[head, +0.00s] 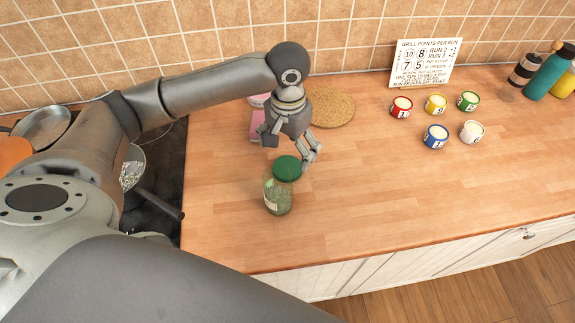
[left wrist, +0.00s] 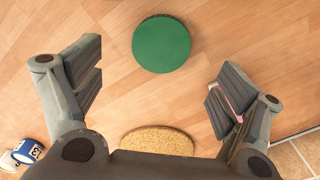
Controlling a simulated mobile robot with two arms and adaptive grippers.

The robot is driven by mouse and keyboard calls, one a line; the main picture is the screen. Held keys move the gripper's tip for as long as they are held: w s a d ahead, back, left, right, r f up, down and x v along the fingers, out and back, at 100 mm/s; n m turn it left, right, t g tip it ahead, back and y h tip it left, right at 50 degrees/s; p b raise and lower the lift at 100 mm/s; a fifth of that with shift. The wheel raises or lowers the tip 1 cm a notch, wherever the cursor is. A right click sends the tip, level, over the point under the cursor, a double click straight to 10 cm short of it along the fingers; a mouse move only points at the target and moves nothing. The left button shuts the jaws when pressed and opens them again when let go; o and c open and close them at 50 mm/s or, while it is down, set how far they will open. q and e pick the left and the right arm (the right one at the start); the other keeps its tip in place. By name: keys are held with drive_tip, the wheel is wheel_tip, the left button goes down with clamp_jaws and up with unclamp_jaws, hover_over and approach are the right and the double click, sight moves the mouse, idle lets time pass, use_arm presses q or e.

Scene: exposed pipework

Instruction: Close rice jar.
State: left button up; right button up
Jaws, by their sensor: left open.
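The glass jar (head: 278,199) stands upright on the wooden counter, with greenish contents showing through its side. A round green lid (head: 287,168) is at its top; I cannot tell whether it is fastened. My left gripper (head: 290,150) is just behind and above the lid, pointing down, with nothing between its fingers. In the left wrist view the green lid (left wrist: 161,44) lies ahead of the spread fingers (left wrist: 155,82), and the jar body is hidden under it. My right gripper is not in view.
A round cork mat (head: 334,106) and a pink item (head: 256,122) are behind the gripper. Several small coloured cups, such as the blue cup (head: 435,137), stand right. A sign (head: 426,63) leans on the tiles. A dark stove (head: 160,190) is left. The counter right of the jar is clear.

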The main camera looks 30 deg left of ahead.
sight(287, 164)
use_arm(q)
drive_tip(key=shift+f, duration=0.55)
drive_tip(key=shift+a+f+p, duration=0.1)
drive_tip(key=shift+f+p, duration=0.5)
drive_tip(key=shift+f, duration=2.05)
drive_tip(key=shift+c, duration=0.5)
drive_tip(key=c, duration=0.7)
